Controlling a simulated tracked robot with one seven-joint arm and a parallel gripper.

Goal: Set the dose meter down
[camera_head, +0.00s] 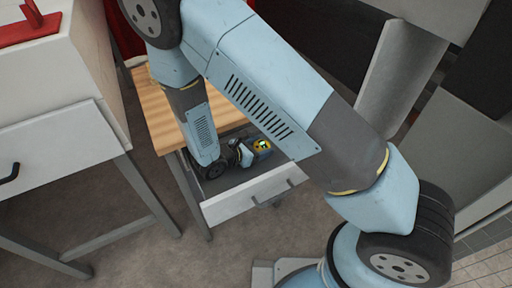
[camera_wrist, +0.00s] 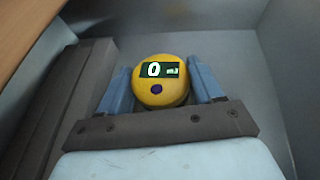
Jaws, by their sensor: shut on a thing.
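The dose meter (camera_wrist: 160,90) is a round yellow device with a small screen reading 0 and a dark button. It sits between the two blue fingers of my gripper (camera_wrist: 163,88), which are shut on its sides. In the head view the dose meter (camera_head: 262,145) shows at the end of my gripper (camera_head: 246,152), inside the open drawer (camera_head: 240,204). Grey drawer walls surround it in the wrist view. I cannot tell whether its underside touches the drawer floor.
The drawer is pulled out from under a wooden worktop (camera_head: 160,110). A white cabinet (camera_head: 50,150) with a black handle stands at the left, with a red object (camera_head: 30,28) on top. The visible drawer floor (camera_wrist: 225,48) beyond the dose meter is bare.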

